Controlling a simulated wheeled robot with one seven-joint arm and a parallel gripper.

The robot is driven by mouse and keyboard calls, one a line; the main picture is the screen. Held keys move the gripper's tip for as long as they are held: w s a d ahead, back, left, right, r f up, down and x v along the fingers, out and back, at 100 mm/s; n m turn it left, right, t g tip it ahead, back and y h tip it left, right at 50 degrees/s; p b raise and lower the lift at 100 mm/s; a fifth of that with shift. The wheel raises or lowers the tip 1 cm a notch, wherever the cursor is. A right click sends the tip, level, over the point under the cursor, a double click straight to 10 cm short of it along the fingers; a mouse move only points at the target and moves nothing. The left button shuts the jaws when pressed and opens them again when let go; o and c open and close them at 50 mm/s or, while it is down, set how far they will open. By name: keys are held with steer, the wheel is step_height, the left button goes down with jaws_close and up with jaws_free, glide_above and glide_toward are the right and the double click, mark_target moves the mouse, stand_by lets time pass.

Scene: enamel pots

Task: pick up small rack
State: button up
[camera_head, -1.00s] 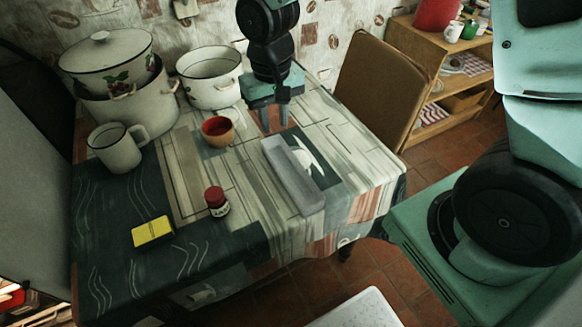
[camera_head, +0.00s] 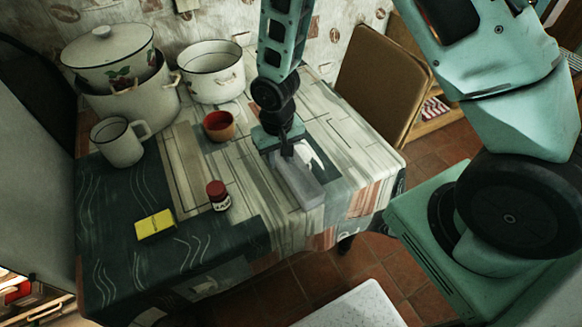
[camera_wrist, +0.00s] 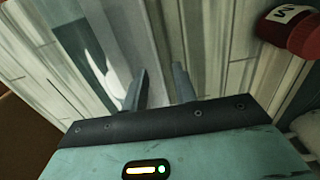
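The small rack, which I take to be the long grey tray-like piece (camera_head: 302,190), lies on the table in the head view. Its far end is hidden behind my gripper (camera_head: 287,153), which hangs just above it, pointing down. In the wrist view the rack appears as a grey strip (camera_wrist: 122,38) running up the picture, left of the middle. My gripper's two fingers (camera_wrist: 159,88) are apart there, with nothing visibly held between them. I cannot tell whether a finger touches the rack.
A red-capped jar (camera_head: 217,195), a yellow box (camera_head: 155,226), a reddish bowl (camera_head: 220,125), a white mug (camera_head: 119,143) and enamel pots (camera_head: 212,73) stand to the left. A brown chair (camera_head: 377,85) is at the table's right side. The table's front right is clear.

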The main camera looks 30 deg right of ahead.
mark_target(291, 167)
steer(key=shift+s+d+f, duration=0.1)
steer(key=shift+s+f, duration=0.05)
steer(key=shift+f, duration=1.7)
jaws_close()
steer(key=shift+r, duration=0.15)
